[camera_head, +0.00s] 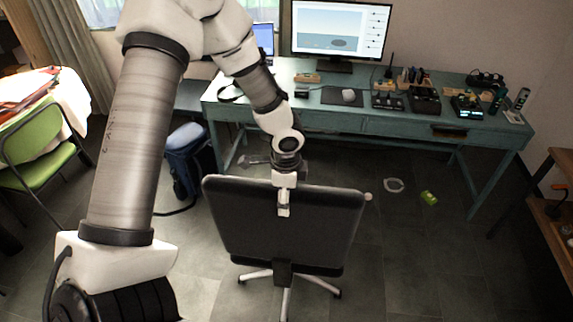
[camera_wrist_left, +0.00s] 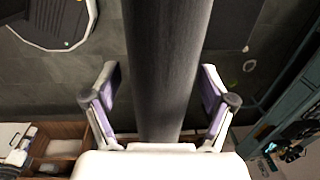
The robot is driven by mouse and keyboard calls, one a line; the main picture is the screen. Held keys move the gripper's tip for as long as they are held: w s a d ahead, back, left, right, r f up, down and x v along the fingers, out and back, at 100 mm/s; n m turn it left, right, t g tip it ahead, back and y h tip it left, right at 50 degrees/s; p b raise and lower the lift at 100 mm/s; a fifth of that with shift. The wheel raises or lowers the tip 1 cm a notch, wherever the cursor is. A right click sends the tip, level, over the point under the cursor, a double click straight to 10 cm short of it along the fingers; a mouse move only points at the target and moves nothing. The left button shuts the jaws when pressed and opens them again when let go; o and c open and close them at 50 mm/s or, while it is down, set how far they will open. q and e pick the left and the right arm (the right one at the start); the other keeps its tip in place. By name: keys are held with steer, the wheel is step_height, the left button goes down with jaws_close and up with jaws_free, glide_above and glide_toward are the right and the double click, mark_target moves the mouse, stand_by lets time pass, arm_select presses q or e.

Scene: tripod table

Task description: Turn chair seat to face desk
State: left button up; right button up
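The office chair has a dark backrest (camera_head: 283,225) that faces me in the head view, on a pale star base with casters. Its seat is hidden behind the backrest. My left gripper (camera_head: 285,196) is at the middle of the backrest's top edge. In the left wrist view, the left gripper's fingers (camera_wrist_left: 160,85) straddle the dark backrest (camera_wrist_left: 167,40), with narrow gaps beside it, so the gripper looks open around the edge. The teal desk (camera_head: 300,102) stands beyond the chair. My right gripper is in neither view.
A monitor (camera_head: 340,30), a mouse (camera_head: 349,95) and several small devices stand on the desk. A blue bag (camera_head: 186,160) is left of the chair, and a green chair (camera_head: 38,145) is farther left. A white ring (camera_head: 393,185) and a small green item (camera_head: 429,198) lie on the floor at right.

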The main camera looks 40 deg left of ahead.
arm_select(q)
steer(key=shift+r, duration=0.15)
steer(key=r, duration=0.7)
steer(key=s+r, duration=0.1)
steer(key=r, duration=0.3)
steer(key=shift+d+r, duration=0.3)
steer(key=shift+r, duration=0.05)
steer(key=shift+w, duration=0.1)
